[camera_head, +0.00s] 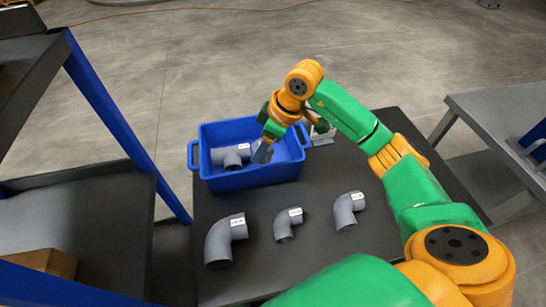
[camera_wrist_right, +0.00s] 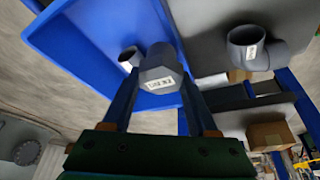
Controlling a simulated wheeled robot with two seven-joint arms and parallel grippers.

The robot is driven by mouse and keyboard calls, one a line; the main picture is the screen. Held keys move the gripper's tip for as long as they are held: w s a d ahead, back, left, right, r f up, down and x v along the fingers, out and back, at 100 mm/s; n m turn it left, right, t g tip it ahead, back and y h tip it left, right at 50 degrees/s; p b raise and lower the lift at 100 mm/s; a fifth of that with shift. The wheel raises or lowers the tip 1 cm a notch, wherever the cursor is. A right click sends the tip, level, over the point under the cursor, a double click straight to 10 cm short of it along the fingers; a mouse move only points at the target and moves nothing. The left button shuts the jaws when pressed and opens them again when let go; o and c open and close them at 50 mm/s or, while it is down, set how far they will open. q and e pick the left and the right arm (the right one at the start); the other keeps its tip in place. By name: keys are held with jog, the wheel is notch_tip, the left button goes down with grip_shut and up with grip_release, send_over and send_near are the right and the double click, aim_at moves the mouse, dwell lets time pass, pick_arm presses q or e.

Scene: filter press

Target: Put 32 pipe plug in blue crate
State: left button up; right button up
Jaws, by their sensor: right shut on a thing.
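My right gripper (camera_head: 263,151) hangs over the right part of the blue crate (camera_head: 193,157). It is shut on a grey pipe plug with a white label; the plug (camera_wrist_right: 160,72) shows between the fingers in the right wrist view, with the blue crate (camera_wrist_right: 85,40) around and behind it. The label is too small to read surely. In the head view the plug is a small grey shape at the fingertips. The crate stands on the dark table and holds a grey pipe fitting (camera_head: 231,156) with a white label. My left gripper is not in view.
Three grey pipe elbows lie in front of the crate: a large one (camera_head: 220,240), a small one (camera_head: 285,226) and a medium one (camera_head: 345,212). A pale object (camera_head: 322,134) stands right of the crate, partly hidden by my arm. A blue-framed shelf (camera_head: 115,115) stands at left.

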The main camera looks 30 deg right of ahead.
jog(key=w+d+f, duration=0.1)
jog(key=f, duration=0.1)
jog(key=w+d+f, duration=0.1)
jog(key=d+f, duration=0.1)
jog(key=w+d+f, duration=0.1)
jog(key=d+f, duration=0.1)
jog(key=shift+d+f, duration=0.2)
jog(key=shift+d, duration=0.05)
jog(key=f, duration=0.1)
jog(key=f+p, duration=0.1)
jog(key=f, duration=0.1)
jog(key=shift+d, duration=0.2)
jog(key=shift+w+f, duration=0.1)
jog(key=shift+f, duration=0.15)
jog(key=o, duration=1.4)
jog(key=v, duration=1.2)
jog(key=shift+b, duration=0.35)
